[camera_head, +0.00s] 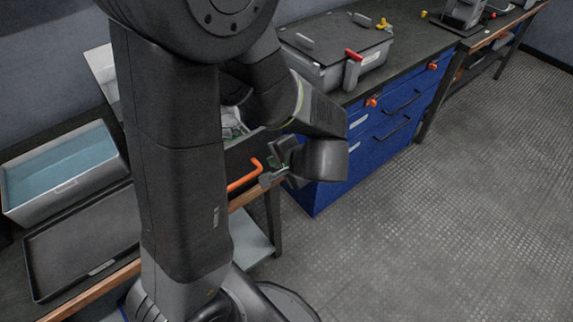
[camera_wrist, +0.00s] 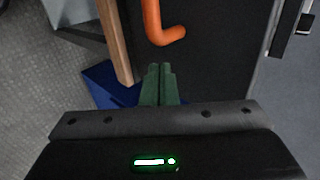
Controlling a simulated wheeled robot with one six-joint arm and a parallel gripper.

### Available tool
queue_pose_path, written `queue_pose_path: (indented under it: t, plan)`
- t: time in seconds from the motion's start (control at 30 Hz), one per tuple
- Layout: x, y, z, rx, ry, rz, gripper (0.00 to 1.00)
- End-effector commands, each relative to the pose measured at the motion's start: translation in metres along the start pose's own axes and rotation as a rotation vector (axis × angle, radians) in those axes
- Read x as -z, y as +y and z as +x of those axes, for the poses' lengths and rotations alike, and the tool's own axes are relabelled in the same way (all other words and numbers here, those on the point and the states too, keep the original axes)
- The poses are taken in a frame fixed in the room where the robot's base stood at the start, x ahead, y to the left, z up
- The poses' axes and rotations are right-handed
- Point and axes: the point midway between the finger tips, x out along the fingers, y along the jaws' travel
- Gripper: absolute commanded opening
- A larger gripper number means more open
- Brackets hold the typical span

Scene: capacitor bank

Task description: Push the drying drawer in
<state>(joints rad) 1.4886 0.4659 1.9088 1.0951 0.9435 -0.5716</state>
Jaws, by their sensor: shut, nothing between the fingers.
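The drying drawer has a dark front (camera_head: 243,154) with an orange bar handle (camera_head: 246,174), partly hidden behind my arm. Its top is open, and pale and greenish contents (camera_head: 232,123) show inside. In the wrist view the dark front (camera_wrist: 215,60) fills the upper middle, with the orange handle (camera_wrist: 165,32) at the top. My gripper (camera_head: 267,179) is just right of the handle's end. In the wrist view its green fingers (camera_wrist: 160,69) are together and empty, below the handle with a small gap in the picture. I cannot tell whether the fingertips touch the front.
A blue cabinet (camera_head: 345,160) with drawers stands right of the drawer, with a grey lidded box (camera_head: 335,55) on its top. A grey basin of bluish liquid (camera_head: 62,170) and a dark tray (camera_head: 85,240) are at the left. The floor (camera_head: 440,220) at right is clear.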

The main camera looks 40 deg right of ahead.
Motion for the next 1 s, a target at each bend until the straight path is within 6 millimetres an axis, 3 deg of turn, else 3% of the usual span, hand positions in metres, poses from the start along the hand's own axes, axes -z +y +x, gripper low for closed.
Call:
queue_pose_path:
  t: [0.2,0.73,1.0]
  plan:
    - [0.000,-0.010,0.010,0.000,0.000,0.001,0.00]
    - [0.000,-0.014,0.015,0.000,0.000,-0.002,0.00]
    - [-0.001,-0.040,0.046,0.001,-0.003,-0.006,0.00]
